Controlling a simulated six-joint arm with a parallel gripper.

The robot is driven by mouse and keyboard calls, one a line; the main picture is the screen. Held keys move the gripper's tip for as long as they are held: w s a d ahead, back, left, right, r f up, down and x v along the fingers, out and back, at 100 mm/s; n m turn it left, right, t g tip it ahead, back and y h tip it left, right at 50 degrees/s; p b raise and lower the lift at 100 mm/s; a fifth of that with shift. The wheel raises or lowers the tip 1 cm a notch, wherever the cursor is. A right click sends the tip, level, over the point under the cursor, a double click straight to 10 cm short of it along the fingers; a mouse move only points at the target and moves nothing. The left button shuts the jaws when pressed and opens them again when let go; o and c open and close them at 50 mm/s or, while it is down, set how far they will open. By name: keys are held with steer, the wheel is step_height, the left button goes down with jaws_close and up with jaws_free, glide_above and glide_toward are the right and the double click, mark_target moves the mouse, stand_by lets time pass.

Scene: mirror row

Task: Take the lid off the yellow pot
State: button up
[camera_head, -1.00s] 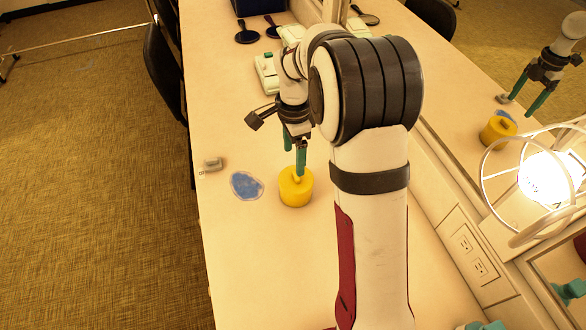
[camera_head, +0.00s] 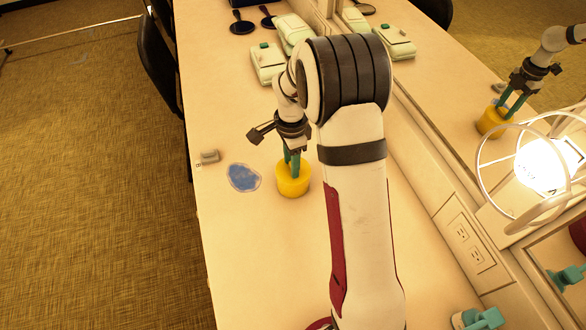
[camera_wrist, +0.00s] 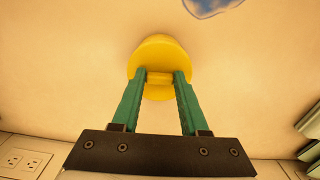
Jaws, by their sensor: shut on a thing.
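The yellow pot (camera_head: 293,182) stands upright on the counter, to the right of a blue patch. In the wrist view its round yellow lid (camera_wrist: 160,50) is seen from above, with a bar-like yellow knob (camera_wrist: 159,78) across it. My gripper (camera_head: 291,164) is directly over the pot, with its green fingers pointing down at the lid. In the wrist view my gripper (camera_wrist: 160,78) has one finger on each side of the knob, shut on it. The lid appears to sit on the pot; the seam between them is too small to make out.
A flat blue patch (camera_head: 244,178) and a small grey object (camera_head: 209,156) lie left of the pot. Pale cases (camera_head: 268,63) and dark hand mirrors (camera_head: 242,24) are farther back. A mirror, a caged lamp (camera_head: 545,165) and an outlet panel (camera_head: 468,244) line the right side.

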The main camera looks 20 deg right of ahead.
jaws_close()
